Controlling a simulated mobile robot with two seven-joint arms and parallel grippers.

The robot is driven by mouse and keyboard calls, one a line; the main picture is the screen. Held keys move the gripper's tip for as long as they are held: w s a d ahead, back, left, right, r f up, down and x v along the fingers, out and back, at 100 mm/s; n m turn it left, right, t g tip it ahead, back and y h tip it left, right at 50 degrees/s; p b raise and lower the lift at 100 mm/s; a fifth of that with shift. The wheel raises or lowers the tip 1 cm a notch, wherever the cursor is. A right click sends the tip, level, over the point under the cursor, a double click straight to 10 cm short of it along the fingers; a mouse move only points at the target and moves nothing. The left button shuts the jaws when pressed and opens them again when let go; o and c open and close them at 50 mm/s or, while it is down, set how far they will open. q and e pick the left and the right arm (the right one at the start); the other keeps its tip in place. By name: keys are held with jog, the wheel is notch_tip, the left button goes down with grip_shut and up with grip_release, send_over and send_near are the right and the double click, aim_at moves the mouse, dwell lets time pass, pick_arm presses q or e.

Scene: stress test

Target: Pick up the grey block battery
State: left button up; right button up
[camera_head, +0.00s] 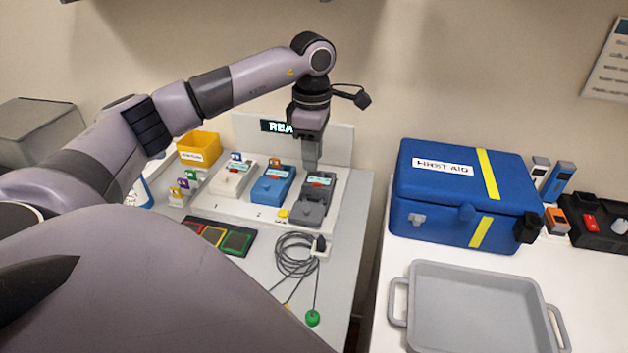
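A dark grey block (316,198), which I take to be the grey block battery, lies at the right end of a row on a white panel (262,210). It has a small label and a red mark on top. A blue block (272,186) and a white block (233,178) lie to its left. My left gripper (310,166) points down just above the grey block's far end. Its fingers look close together from this side, and their gap is hidden. I cannot tell whether they touch the block. My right gripper is out of view.
Behind the row stands a display board (335,140). In front lie a coiled cable (293,258) and a pad with coloured squares (220,236). A yellow bin (199,148) stands left. Across a gap are a blue first aid box (462,195) and an empty grey tray (480,310).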

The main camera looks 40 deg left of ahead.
aim_at(313, 197)
pick_arm(q)
notch_tip(313, 197, down, 10)
jog(key=b, duration=0.6)
jog(key=shift+w+a, duration=0.1)
grip_shut()
notch_tip(313, 197, up, 6)
jog(key=p, duration=0.5)
jog(key=shift+r, duration=0.15)
